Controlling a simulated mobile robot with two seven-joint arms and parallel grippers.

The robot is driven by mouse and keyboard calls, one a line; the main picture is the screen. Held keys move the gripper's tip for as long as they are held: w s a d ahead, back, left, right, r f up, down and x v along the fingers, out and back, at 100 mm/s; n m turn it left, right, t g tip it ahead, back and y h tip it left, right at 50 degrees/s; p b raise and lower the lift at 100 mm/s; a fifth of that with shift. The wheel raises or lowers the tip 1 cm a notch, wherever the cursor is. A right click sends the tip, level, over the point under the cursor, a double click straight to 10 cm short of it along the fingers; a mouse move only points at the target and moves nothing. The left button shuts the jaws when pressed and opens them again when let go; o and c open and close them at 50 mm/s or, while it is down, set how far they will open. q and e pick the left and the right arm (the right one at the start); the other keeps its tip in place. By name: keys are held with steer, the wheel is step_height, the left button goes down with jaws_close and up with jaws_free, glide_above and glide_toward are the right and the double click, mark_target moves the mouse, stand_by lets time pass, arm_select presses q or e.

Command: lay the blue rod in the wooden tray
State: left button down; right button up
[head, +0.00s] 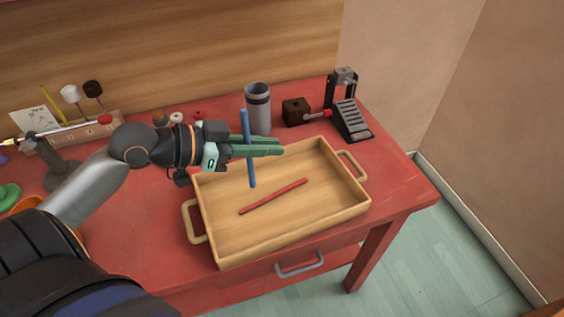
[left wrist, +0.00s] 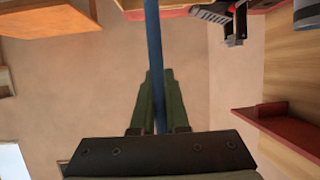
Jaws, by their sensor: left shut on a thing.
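My left gripper (head: 262,146) is shut on the blue rod (head: 251,173) and holds it upright above the wooden tray (head: 235,249). In the left wrist view the blue rod (left wrist: 153,45) runs between the green fingers (left wrist: 157,95). The tray stands on the red table and has a handle at each end. A red rod (head: 273,197) lies on the tray's floor. The blue rod appears to be above the tray floor, but its exact height is hard to tell. My right gripper is not in view.
A wooden rack (head: 78,132) with mallets is at the back left. The red table (head: 397,180) is clear right of the tray.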

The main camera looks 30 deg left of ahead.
arm_select(q)
steer(key=w+a+f, duration=0.2)
steer(key=w+f, duration=0.7)
steer(key=f, duration=0.2)
steer(key=shift+w+a, duration=0.2)
steer(key=shift+w, duration=0.2)
steer(key=shift+f, duration=0.15)
steer(key=shift+f, duration=0.15)
steer(key=c, duration=0.9)
jaws_free()
